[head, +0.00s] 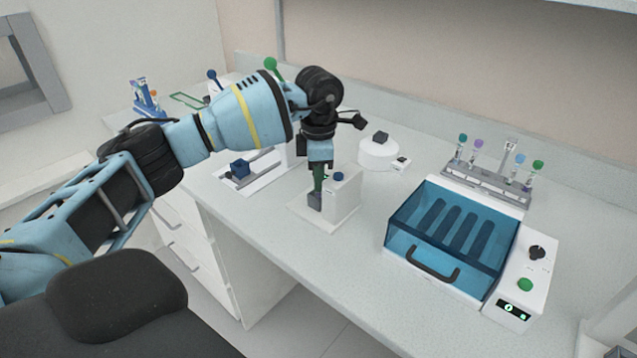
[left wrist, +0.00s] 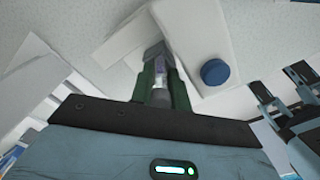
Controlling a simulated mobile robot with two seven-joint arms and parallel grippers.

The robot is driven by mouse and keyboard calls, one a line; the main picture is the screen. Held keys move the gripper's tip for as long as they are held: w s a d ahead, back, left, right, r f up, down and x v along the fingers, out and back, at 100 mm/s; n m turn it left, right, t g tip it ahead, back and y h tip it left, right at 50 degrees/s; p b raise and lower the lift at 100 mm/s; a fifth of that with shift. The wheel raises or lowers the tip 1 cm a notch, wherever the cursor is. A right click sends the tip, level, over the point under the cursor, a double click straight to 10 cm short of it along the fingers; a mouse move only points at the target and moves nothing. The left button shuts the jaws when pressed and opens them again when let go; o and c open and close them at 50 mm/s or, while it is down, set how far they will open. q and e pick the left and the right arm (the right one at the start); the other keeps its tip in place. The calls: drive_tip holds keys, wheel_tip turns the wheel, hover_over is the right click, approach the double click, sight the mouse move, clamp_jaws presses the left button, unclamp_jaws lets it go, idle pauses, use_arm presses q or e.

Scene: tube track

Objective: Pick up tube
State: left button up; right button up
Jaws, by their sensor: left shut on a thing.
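My left gripper (head: 318,180) points down beside a small white stand (head: 347,197) with a blue knob (head: 338,176). In the left wrist view its green fingers (left wrist: 162,90) are shut on a narrow pale tube (left wrist: 160,97), of which only a short part shows between them. A grey holder piece (left wrist: 155,55) lies just beyond the fingertips; I cannot tell whether the tube is still seated in it. In the head view the grey piece (head: 314,202) shows right under the fingers, and the tube is not clearly visible there.
A rack (head: 487,185) with several colour-capped tubes stands behind a blue-lidded machine (head: 455,235) at the right. A white round device (head: 379,152) stands behind the stand. A blue-topped device (head: 240,170) is to the left. The front bench between stand and machine is clear.

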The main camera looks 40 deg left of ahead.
use_arm(q)
wheel_tip(320, 180, up, 10)
drive_tip(key=shift+r, duration=0.1)
use_arm(e)
drive_tip(key=shift+s+f, duration=0.15)
idle(0.5)
use_arm(q)
drive_tip(key=shift+f, duration=1.15)
drive_tip(key=shift+f+b, duration=0.4)
drive_tip(key=shift+f, duration=1.9)
drive_tip(key=shift+f+b, duration=0.45)
drive_tip(key=shift+f, duration=0.95)
use_arm(e)
drive_tip(key=shift+s+f+g, duration=0.3)
drive_tip(key=shift+s+f, duration=0.6)
drive_tip(key=shift+f, duration=0.25)
